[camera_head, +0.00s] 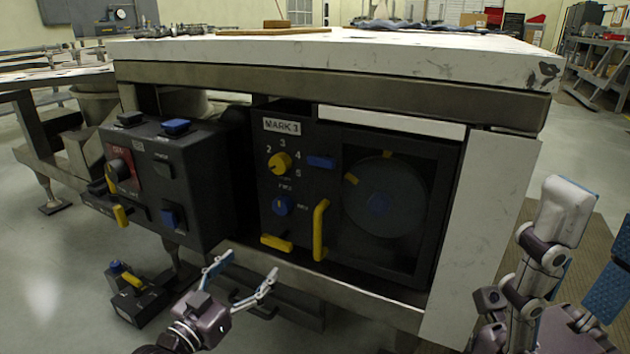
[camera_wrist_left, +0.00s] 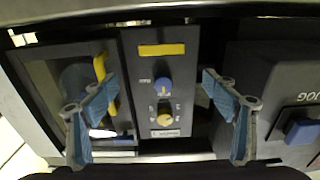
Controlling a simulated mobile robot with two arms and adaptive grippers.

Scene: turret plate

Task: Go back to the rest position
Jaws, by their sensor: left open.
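My left gripper (camera_head: 250,268) is open and empty in the head view, in front of and below the black machine panel (camera_head: 300,180). Its two blue-padded fingers are spread apart and touch nothing that I can make out. In the left wrist view the open fingers (camera_wrist_left: 160,80) frame the panel's blue knob (camera_wrist_left: 162,85) and yellow knob (camera_wrist_left: 165,118), with clear space between. My right arm (camera_head: 540,250) shows at the right edge of the head view; I cannot make out its gripper jaws.
A white-topped workbench (camera_head: 330,55) spans the view above the panel. A black control box (camera_head: 180,185) with blue buttons juts out at left. A yellow handle (camera_head: 320,230) stands out beside the dark turret window (camera_head: 390,200). A small switch box (camera_head: 135,290) sits low at left.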

